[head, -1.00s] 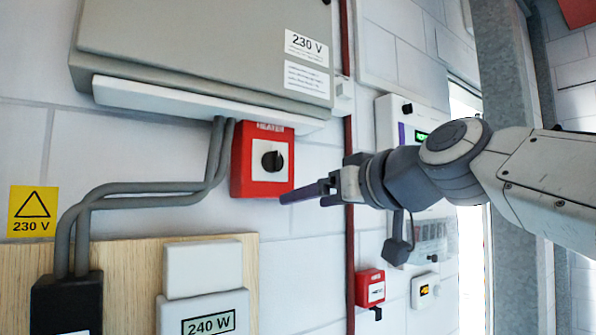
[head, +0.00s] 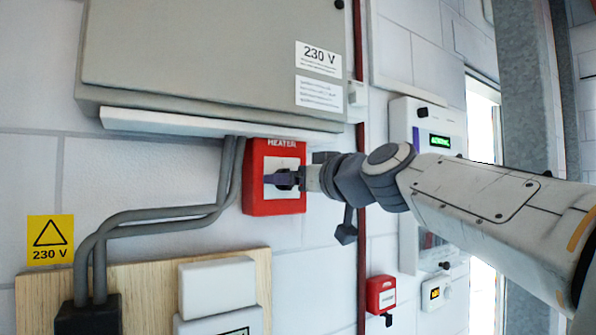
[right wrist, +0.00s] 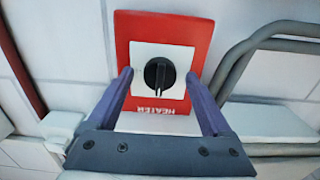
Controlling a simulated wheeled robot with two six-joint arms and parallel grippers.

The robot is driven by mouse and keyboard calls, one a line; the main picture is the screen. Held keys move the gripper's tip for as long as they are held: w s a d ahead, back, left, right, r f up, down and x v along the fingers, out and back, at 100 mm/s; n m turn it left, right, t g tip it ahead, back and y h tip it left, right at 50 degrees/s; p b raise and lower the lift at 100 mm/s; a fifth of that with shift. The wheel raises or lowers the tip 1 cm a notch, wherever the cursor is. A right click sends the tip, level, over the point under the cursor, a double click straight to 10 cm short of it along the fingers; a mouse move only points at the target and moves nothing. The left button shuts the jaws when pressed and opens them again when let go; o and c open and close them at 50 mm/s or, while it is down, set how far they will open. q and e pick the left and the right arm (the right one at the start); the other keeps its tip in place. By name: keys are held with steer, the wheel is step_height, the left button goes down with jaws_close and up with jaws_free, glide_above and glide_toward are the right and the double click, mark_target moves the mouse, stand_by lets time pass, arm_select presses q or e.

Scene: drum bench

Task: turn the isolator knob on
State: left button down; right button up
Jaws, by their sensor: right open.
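The isolator is a red box (head: 274,206) marked HEATER on the white block wall, under the grey cabinet. In the right wrist view its black round knob (right wrist: 159,74) sits on a white plate (right wrist: 176,104), with its grip bar roughly along the picture's vertical. My right gripper (head: 279,178) is in front of the box in the head view and largely covers the knob. In the right wrist view the right gripper (right wrist: 164,84) is open, with one finger on each side of the knob and a gap on both sides. My left gripper is not in view.
The grey cabinet (head: 200,60) with a 230 V label overhangs the box. Grey conduits (head: 160,214) run close to its left. A dark red pipe (head: 361,250) and a small red box (head: 381,294) are to the right.

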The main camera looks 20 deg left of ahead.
jaws_close()
steer(key=shift+m, duration=0.4)
steer(key=m+p, duration=0.1)
steer(key=m, duration=1.5)
steer(key=shift+r+m, duration=0.1)
steer(key=shift+m, duration=0.2)
stand_by(0.5)
jaws_free()
